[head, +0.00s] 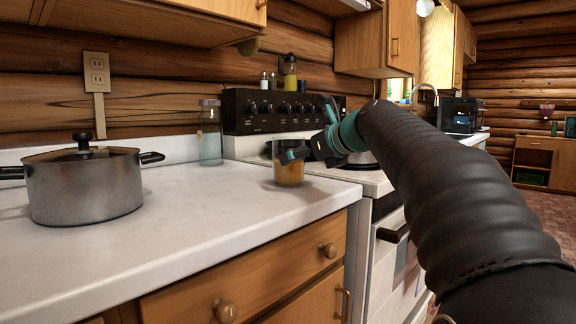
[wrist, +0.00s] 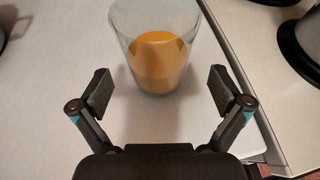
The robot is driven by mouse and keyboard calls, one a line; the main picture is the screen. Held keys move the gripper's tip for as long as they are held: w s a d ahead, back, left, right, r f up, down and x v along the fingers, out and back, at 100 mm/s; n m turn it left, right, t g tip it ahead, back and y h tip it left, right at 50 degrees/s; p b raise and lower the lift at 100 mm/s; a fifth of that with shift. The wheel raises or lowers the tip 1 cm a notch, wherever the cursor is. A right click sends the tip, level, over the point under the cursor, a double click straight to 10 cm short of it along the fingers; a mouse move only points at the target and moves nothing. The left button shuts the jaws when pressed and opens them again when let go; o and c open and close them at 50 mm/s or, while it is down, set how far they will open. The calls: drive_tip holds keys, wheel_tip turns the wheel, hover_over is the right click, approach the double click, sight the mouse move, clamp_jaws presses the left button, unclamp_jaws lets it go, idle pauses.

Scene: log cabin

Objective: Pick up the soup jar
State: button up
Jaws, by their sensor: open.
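The soup jar (head: 290,172) is a clear glass with orange contents. It stands upright on the white counter near the counter's right edge, beside the stove. In the wrist view the jar (wrist: 158,62) is at the top middle, just beyond my fingertips. My gripper (head: 312,148) reaches in from the right at the jar and partly hides its upper part in the head view. In the wrist view my gripper (wrist: 155,92) is open, one finger on each side of the gap, with nothing held.
A lidded steel pot (head: 85,188) stands on the counter at the left. The stove (head: 372,180) with a pan is right of the counter. The counter's front middle (head: 200,220) is clear.

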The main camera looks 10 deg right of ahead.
sight(288, 145)
drive_tip(key=shift+b+x, duration=0.3)
drive_tip(key=shift+x, duration=2.5)
drive_tip(key=shift+s+a, duration=0.1)
drive_tip(key=shift+s, duration=0.05)
drive_tip(key=c, duration=1.6)
drive_tip(key=shift+o, duration=0.2)
drive_tip(key=shift+r, duration=0.2)
drive_tip(key=shift+r+p, duration=0.65)
drive_tip(key=shift+r, duration=0.45)
drive_tip(key=shift+r+p, duration=0.45)
drive_tip(key=shift+r, duration=0.45)
drive_tip(key=w+d+r+p, duration=0.5)
drive_tip(key=w+d+r, duration=0.1)
drive_tip(key=w+d, duration=0.1)
drive_tip(key=shift+w+d+r+p, duration=0.2)
drive_tip(key=shift+w+r+p, duration=0.1)
drive_tip(key=shift+w, duration=0.6)
